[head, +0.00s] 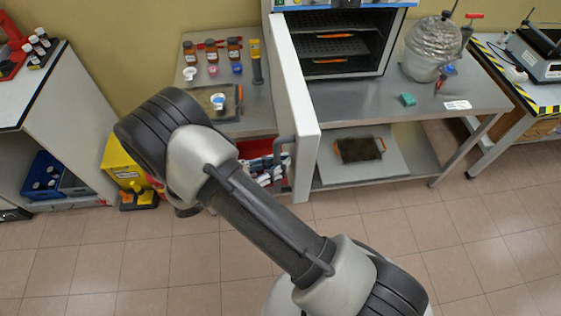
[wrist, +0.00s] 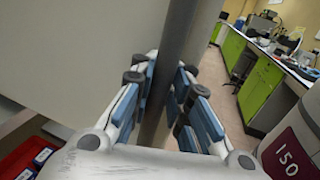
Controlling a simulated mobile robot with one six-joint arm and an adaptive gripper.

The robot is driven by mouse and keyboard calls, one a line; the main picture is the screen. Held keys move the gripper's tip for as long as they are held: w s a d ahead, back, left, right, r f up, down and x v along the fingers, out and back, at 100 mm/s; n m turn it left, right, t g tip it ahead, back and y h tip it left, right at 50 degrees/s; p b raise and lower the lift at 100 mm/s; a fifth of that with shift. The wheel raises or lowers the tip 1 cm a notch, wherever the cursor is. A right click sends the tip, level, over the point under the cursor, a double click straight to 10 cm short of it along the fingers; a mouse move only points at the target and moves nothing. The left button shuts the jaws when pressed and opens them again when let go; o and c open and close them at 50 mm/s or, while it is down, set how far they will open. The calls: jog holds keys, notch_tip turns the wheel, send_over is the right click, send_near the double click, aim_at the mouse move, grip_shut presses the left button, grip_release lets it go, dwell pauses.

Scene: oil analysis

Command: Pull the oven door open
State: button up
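The oven (head: 340,45) stands on the bench, with its dark inside and wire racks showing. Its white door (head: 298,95) is swung far out toward me, at a wide angle to the front. The dark handle (head: 284,146) is on the door's left face in the head view. In the wrist view, the handle (wrist: 173,70) is a dark upright bar between the blue-padded fingers of my gripper (wrist: 168,85), which look closed on it. The pale door panel (wrist: 90,50) fills the left side there.
Brown bottles (head: 212,50) and small cups stand on the bench left of the door. A wrapped round flask (head: 430,48) and a green block (head: 407,99) are at the right. A dark tray (head: 360,149) lies on the lower shelf. The tiled floor (head: 480,240) is clear.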

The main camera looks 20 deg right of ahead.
jog(key=shift+o, duration=1.3)
jog(key=shift+s, duration=0.3)
jog(key=shift+w, duration=0.1)
jog(key=s+a, duration=0.1)
jog(key=a, duration=1.1)
jog(key=shift+s, duration=0.15)
